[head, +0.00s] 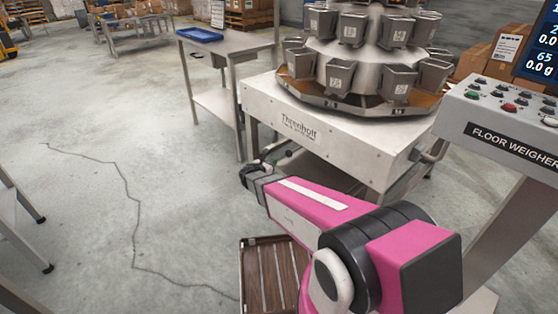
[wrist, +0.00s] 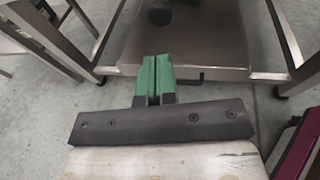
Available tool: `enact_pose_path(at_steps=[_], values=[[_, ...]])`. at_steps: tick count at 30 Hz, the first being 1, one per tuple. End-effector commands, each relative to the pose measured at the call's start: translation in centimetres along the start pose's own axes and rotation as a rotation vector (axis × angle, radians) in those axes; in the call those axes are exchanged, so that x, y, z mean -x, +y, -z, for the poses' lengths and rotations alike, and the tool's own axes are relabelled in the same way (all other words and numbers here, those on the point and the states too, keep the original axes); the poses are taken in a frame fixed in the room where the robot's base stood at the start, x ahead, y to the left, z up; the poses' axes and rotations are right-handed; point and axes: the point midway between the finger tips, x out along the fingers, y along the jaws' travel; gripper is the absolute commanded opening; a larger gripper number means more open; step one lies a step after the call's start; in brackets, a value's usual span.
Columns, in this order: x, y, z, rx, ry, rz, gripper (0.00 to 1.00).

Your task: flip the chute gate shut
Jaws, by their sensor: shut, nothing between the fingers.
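The multihead weigher (head: 350,125), a white-topped frame marked "Threnholt", stands in the middle of the head view. I cannot clearly make out the chute gate in either view. A dark rounded knob-like part (wrist: 160,12) shows at the top edge of the wrist view, above the frame's lower shelf (wrist: 180,45); I cannot tell whether it belongs to the gate. My gripper's green fingers (wrist: 155,65) are together and empty, apart from that part in the picture. In the head view my arm reaches toward the weigher's left front corner, and the fingers cannot be made out.
The weigher's steel legs (wrist: 285,35) stand either side of the shelf. A brown slatted crate (head: 247,270) lies on the floor. A control console (head: 510,125) stands at right. A steel table (head: 225,45) with a blue tray (head: 200,34) stands behind. Floor at left is mostly clear.

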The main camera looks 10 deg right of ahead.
Motion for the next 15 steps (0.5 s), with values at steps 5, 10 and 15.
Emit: enact_pose_path(at_steps=[5,10,15], values=[[2.8,0.0,0.0,0.001,0.000,-0.002,0.00],[3.9,0.0,0.0,0.000,0.001,-0.002,0.00],[4.0,0.0,0.1,0.000,0.001,-0.001,0.00]])
